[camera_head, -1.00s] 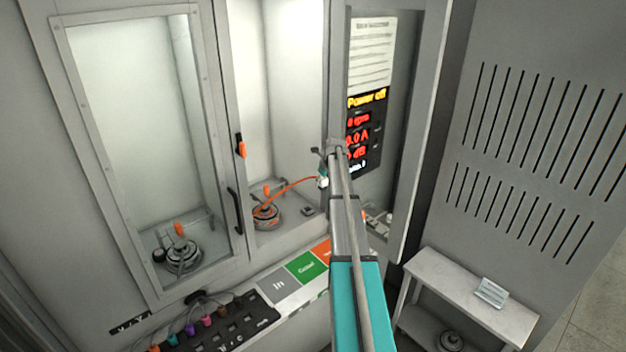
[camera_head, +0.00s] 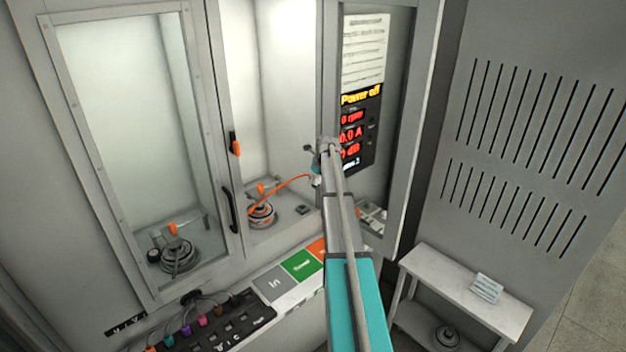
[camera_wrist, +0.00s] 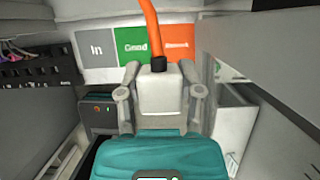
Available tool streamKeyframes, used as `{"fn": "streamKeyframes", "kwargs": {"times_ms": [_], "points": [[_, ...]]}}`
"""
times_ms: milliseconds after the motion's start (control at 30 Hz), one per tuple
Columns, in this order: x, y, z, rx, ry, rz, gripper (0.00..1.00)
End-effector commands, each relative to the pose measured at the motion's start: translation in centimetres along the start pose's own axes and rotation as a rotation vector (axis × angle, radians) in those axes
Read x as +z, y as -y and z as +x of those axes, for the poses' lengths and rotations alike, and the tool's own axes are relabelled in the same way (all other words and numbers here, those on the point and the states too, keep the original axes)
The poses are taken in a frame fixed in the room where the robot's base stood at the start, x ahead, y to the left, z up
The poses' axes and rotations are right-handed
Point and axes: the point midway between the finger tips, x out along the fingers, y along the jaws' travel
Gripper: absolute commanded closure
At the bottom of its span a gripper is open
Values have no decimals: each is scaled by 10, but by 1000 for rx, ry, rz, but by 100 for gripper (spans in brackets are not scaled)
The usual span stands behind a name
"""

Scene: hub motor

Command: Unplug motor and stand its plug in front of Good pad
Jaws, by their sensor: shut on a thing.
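My gripper (camera_wrist: 160,98) is shut on a pale, blocky plug (camera_wrist: 160,84) in the wrist view, one finger on each side. An orange cable (camera_wrist: 151,28) rises from the plug's dark collar. In the head view the cable (camera_head: 287,184) runs from the motor (camera_head: 261,213) in the open bay to the plug at my gripper (camera_head: 318,172). The plug is held in the air in front of the display panel, mostly hidden there by my arm. The green Good pad (camera_head: 300,264) lies on the ledge below, between a grey In pad (camera_head: 273,284) and an orange pad (camera_head: 318,246).
The display (camera_head: 360,125) reads "Power off". A second motor (camera_head: 178,256) stands behind the glazed door (camera_head: 120,140) at left. A black rack (camera_head: 215,328) with coloured plugs lies left of the pads. A low white table (camera_head: 455,280) stands right.

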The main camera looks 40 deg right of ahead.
Motion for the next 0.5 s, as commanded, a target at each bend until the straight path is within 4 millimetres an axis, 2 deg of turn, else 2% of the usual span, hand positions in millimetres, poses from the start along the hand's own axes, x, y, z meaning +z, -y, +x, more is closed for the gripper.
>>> {"fn": "streamKeyframes", "kwargs": {"times_ms": [500], "points": [[-30, -23, -12, 0, 0, 0, 100]]}}
